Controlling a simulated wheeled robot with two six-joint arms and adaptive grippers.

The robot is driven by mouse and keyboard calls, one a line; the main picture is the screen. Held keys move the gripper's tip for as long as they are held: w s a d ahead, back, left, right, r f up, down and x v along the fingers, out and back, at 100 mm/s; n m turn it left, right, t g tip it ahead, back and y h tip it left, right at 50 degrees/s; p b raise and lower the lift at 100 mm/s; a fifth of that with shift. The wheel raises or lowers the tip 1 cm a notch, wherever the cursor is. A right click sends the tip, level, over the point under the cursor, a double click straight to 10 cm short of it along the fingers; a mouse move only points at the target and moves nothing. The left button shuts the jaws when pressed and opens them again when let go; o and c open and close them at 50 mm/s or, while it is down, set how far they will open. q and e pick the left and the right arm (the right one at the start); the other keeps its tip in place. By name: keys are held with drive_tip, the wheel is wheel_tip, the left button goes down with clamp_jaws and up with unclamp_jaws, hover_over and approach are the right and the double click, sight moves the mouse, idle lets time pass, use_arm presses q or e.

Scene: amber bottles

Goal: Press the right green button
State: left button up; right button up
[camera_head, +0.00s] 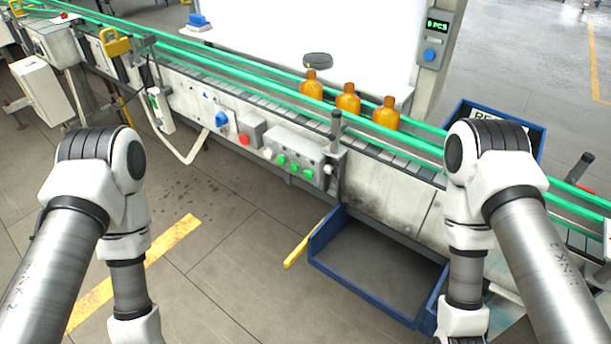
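A grey control box (293,150) is mounted on the near side of the conveyor. Several small round buttons sit on its front, three of them green. The right green button (307,174) is at the right end of that row, beside the middle green button (294,167) and the left green button (281,160). Nothing touches or covers them. My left arm comes down at the left and my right arm at the right, both well apart from the box. Both grippers are below the picture's lower edge and out of view.
Three amber bottles (348,98) stand on the conveyor (260,100) behind green rails. A red button (244,140) and a blue knob (221,119) sit left of the box. A blue crate (325,262) lies below on the floor.

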clamp_jaws()
idle(1.0)
